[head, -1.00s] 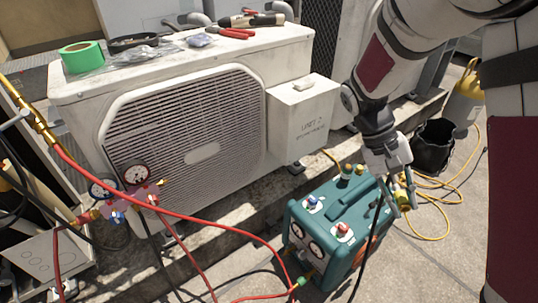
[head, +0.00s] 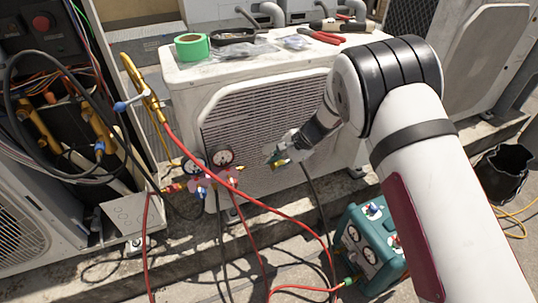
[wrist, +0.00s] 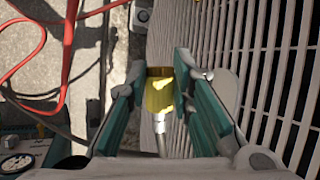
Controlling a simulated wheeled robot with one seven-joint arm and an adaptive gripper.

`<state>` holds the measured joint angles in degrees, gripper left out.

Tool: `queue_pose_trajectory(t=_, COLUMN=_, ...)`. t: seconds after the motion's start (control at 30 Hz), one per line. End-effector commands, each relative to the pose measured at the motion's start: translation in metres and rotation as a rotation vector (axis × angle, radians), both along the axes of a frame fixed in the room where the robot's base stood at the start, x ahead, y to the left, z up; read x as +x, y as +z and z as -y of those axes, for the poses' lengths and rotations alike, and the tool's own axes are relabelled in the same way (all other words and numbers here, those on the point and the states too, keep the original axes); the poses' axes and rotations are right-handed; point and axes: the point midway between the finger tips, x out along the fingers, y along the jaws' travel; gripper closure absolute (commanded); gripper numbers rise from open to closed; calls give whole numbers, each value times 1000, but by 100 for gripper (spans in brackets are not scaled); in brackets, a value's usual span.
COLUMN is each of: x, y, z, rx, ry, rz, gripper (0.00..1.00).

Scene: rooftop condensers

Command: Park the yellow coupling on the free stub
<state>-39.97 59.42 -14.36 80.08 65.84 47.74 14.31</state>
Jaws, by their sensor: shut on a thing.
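My gripper (head: 275,156) is in front of the condenser grille, right of the manifold gauges. In the wrist view my gripper (wrist: 165,85) is shut on the yellow coupling (wrist: 158,97), which sits between the teal finger pads with a silver ferrule (wrist: 159,124) below it. A black hose (head: 312,190) hangs down from the gripper. The manifold (head: 208,188) with its gauges and blue and red fittings is left of the gripper, apart from it. I cannot make out which fitting is the free stub.
The condenser unit (head: 232,103) carries green tape (head: 192,46) and tools on top. Red hoses (head: 262,205) loop from the manifold across the front. A teal machine (head: 363,245) stands on the ground below. An open electrical panel (head: 50,70) and brass pipework (head: 150,95) are at the left.

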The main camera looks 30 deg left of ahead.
Motion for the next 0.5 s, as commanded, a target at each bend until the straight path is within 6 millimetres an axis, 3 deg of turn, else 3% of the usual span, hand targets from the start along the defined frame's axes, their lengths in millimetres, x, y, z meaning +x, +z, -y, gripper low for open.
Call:
queue_pose_trajectory(t=0.13, x=9, y=-2, z=-26, rx=49, ry=-68, rz=37, gripper=100)
queue_pose_trajectory(t=0.5, x=4, y=-3, z=-43, rx=68, ry=-95, rz=51, gripper=100)
